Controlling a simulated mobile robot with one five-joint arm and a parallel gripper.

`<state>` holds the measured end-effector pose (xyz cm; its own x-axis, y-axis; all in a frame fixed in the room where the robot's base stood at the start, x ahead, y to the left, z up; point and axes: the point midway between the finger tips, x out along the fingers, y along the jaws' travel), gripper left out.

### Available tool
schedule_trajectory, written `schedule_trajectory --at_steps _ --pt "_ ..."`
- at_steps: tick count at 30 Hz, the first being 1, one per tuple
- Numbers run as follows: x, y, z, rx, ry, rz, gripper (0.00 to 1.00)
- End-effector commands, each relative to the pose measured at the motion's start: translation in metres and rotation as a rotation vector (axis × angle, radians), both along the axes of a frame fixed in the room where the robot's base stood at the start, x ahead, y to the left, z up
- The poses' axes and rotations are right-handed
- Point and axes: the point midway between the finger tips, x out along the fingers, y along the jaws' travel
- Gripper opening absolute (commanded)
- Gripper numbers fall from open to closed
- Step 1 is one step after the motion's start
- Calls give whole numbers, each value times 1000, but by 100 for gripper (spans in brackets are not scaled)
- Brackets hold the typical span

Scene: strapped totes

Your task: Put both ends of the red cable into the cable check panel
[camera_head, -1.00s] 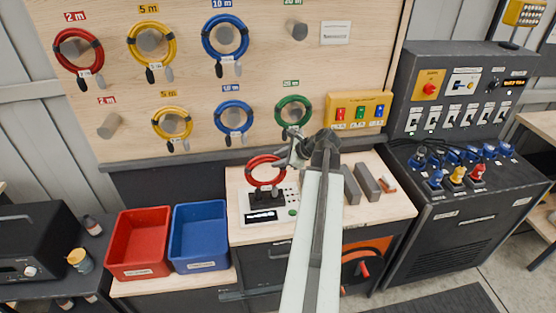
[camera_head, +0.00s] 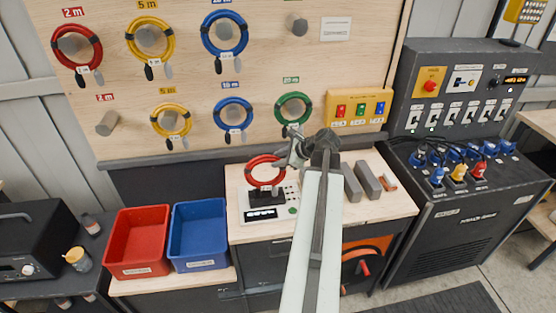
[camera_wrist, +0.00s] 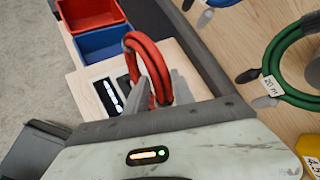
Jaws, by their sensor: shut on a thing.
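The red cable (camera_head: 262,161) is a coiled ring standing upright just above the cable check panel (camera_head: 286,200), on the bench in the middle. My gripper (camera_head: 284,160) reaches it from the right and is shut on the coil. In the wrist view the red cable (camera_wrist: 136,42) runs between the fingers of my gripper (camera_wrist: 162,88). The panel (camera_wrist: 121,84) shows partly behind it, with a lit display. In the head view the coil's lower part meets the panel's dark block. The cable's ends are too small or hidden, so I cannot tell whether they sit in the sockets.
A red bin (camera_head: 138,268) and a blue bin (camera_head: 199,263) stand left of the panel. Grey blocks (camera_head: 367,180) lie to its right. Coiled cables, including a green one (camera_head: 293,97), hang on the pegboard behind. A dark power console (camera_head: 462,215) stands at the right.

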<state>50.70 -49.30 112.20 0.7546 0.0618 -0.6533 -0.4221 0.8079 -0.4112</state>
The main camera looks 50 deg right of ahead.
Motion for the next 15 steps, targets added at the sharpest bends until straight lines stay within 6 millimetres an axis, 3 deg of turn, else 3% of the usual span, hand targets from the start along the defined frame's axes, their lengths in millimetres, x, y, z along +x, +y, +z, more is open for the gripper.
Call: schedule_trajectory --at_steps 15 --pt "1 0 -8 1 -2 1 0"
